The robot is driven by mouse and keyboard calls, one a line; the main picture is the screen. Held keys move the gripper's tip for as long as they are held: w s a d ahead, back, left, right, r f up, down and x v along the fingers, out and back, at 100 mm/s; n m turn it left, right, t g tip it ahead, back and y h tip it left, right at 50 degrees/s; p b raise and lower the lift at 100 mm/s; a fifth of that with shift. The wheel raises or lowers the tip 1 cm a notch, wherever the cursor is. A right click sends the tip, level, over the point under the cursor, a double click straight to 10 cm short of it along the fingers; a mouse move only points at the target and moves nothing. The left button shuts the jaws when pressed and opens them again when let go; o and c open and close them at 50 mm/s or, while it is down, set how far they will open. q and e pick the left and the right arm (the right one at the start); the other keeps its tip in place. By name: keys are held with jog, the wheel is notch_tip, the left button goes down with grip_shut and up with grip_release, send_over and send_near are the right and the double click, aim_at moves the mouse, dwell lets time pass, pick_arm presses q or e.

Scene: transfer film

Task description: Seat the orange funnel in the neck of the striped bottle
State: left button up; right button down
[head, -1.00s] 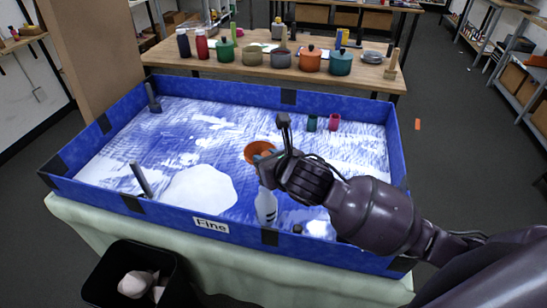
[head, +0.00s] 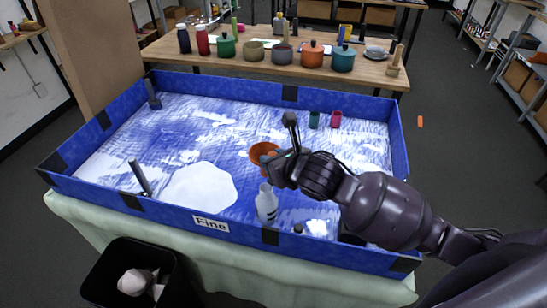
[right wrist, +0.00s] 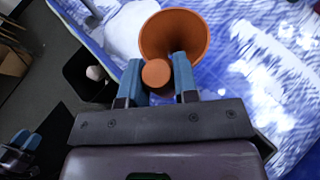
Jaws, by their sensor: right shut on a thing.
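The orange funnel (head: 262,151) is held in my right gripper (head: 273,167), with its wide mouth tilted up and to the left. In the right wrist view, the funnel (right wrist: 185,28) shows beyond the fingers, and its round orange end piece (right wrist: 156,73) lies between the two blue fingers (right wrist: 158,82). The striped bottle (head: 266,207) stands upright in the blue-walled tray, white with grey bands, below the funnel and apart from it. The funnel's spout is hidden. My left gripper (right wrist: 27,139) seems to show small at the lower left of the right wrist view; its opening is unclear.
The blue tray wall (head: 330,245) runs close in front of the bottle. A white patch (head: 199,187) lies left of it. Dark posts (head: 140,178) rise at the left. A black bin (head: 105,275) stands in front.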

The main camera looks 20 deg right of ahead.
jog(key=shift+f+b, duration=0.75)
jog(key=shift+f, duration=1.05)
pick_arm(q)
jog(key=shift+w+d+f, duration=0.1)
jog(key=shift+w+f, duration=0.3)
jog(key=shift+f, duration=0.1)
pick_arm(e)
jog(key=shift+f, duration=0.65)
pick_arm(q)
jog(key=shift+r+p, duration=1.15)
jog(key=shift+r, duration=0.05)
jog(key=shift+f+b, duration=1.05)
jog(key=shift+b, duration=0.2)
pick_arm(e)
jog(key=shift+f, duration=2.5)
jog(key=c, duration=0.8)
grip_release()
pick_arm(q)
jog(key=shift+f, duration=0.1)
pick_arm(e)
jog(key=v, duration=1)
jog(key=shift+s+d+r, duration=0.1)
jog(key=shift+s+r, duration=0.1)
jog(key=shift+s, duration=0.15)
